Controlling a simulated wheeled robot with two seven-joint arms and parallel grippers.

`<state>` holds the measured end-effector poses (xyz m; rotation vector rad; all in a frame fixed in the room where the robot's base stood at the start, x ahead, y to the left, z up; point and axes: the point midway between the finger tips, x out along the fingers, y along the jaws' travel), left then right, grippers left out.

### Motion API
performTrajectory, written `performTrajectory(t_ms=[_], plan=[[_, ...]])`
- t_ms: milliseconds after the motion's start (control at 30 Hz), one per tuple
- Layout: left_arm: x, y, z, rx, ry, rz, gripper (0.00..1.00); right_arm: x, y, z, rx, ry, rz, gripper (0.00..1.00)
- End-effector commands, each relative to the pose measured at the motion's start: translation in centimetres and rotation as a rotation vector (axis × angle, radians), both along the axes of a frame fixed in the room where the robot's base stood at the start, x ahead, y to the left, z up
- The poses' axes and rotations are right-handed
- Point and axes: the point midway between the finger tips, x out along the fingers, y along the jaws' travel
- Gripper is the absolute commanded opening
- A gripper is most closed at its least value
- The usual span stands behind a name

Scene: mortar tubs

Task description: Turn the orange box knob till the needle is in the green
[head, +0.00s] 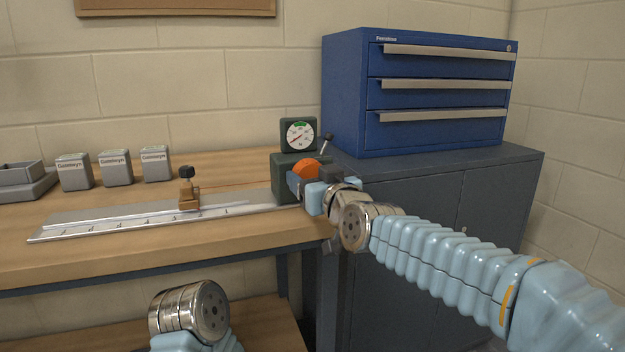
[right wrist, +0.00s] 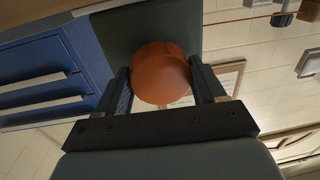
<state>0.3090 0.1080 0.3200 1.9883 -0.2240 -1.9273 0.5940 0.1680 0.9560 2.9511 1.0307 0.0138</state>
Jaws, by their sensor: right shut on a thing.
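The orange knob (head: 304,170) is on the front of a dark green box (head: 284,186) at the right end of the bench. A round white dial (head: 299,135) sits above it. Its green band is at the top; the thin red needle slants across the face, apparently below the green, and its tip is hard to tell. My right gripper (head: 309,180) is shut on the knob, partly covering it. In the right wrist view, the knob (right wrist: 162,72) sits between the two fingers of my right gripper (right wrist: 160,80). My left gripper is out of view.
A metal rail (head: 120,226) with a brass slider (head: 189,198) lies left of the box. Several grey tubs (head: 115,168) stand at the back left. A blue drawer cabinet (head: 345,95) rises behind, to the right.

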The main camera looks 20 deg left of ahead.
Motion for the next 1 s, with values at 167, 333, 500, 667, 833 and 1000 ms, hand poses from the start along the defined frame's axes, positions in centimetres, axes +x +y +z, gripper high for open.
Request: performTrajectory(t_ms=[167,333,500,667,833,1000], plan=[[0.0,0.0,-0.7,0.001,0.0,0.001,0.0,0.0,0.0,-0.2,0.078,0.053,0.0,0.39],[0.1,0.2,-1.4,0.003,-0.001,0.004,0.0,0.0,0.0,-0.3,0.194,0.132,0.001,0.39],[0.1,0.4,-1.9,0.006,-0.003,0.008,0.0,0.0,0.0,-0.2,0.329,0.221,0.001,0.39],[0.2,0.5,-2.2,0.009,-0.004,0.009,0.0,0.0,0.0,-0.2,0.456,0.307,0.001,0.39],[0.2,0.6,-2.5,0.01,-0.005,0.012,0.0,0.0,0.0,-0.2,0.589,0.398,0.001,0.39],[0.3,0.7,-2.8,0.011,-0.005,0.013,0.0,0.0,0.0,-0.2,0.723,0.488,0.001,0.39]])
